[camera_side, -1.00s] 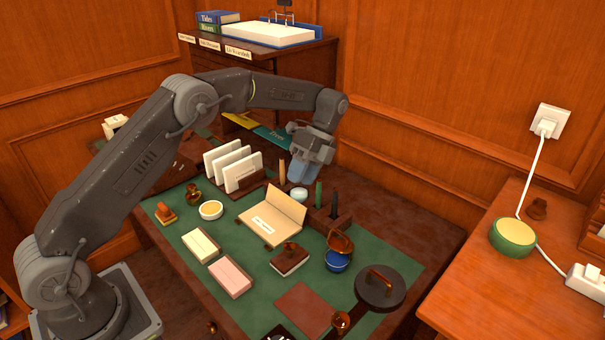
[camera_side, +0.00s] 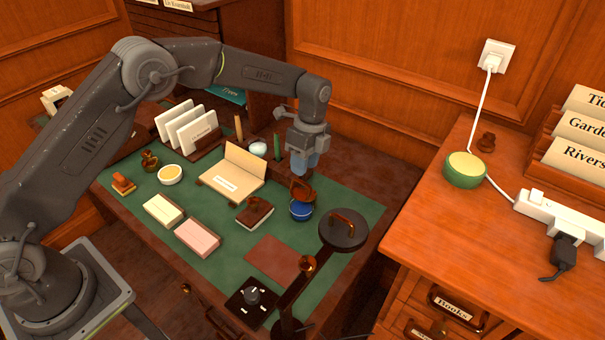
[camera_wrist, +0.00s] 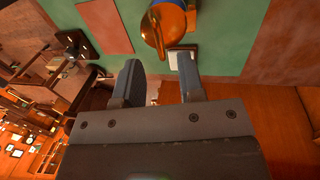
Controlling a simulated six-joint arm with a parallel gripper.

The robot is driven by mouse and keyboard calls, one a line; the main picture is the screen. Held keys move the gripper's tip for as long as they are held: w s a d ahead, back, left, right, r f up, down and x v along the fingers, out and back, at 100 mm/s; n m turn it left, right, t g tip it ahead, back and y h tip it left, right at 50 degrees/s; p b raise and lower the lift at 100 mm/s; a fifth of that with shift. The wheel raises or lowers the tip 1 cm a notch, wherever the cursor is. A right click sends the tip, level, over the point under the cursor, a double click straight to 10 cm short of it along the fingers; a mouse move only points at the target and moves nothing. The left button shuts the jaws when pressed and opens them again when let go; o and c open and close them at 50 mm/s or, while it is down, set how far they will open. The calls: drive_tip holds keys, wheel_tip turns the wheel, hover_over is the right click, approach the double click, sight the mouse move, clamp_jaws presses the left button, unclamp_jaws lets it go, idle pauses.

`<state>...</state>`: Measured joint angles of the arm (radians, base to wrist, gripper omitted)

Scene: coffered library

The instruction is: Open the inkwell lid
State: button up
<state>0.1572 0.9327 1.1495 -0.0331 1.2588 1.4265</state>
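The inkwell (camera_side: 301,210) is a small round blue pot near the right edge of the green mat in the side view. Its copper lid (camera_side: 302,190) sits at the pot's top and looks tilted; its exact angle is partly hidden by my gripper. My gripper (camera_side: 301,172) points down just above the lid. In the wrist view the two fingers of my gripper (camera_wrist: 160,78) are apart with nothing between them. A shiny copper piece (camera_wrist: 167,20), likely the lid, lies just beyond the fingertips. I cannot tell whether a finger touches it.
A dark stamp block (camera_side: 254,212) and an open booklet (camera_side: 231,175) lie left of the inkwell. A round black lamp head (camera_side: 343,230) stands in front of it at the right. A dark green stick (camera_side: 277,147) stands behind. A brown pad (camera_side: 272,259) lies in front.

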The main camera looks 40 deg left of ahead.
sight(303, 192)
drive_tip(key=shift+x, duration=1.85)
drive_tip(key=shift+c, duration=0.5)
clamp_jaws()
drive_tip(key=shift+w, duration=0.1)
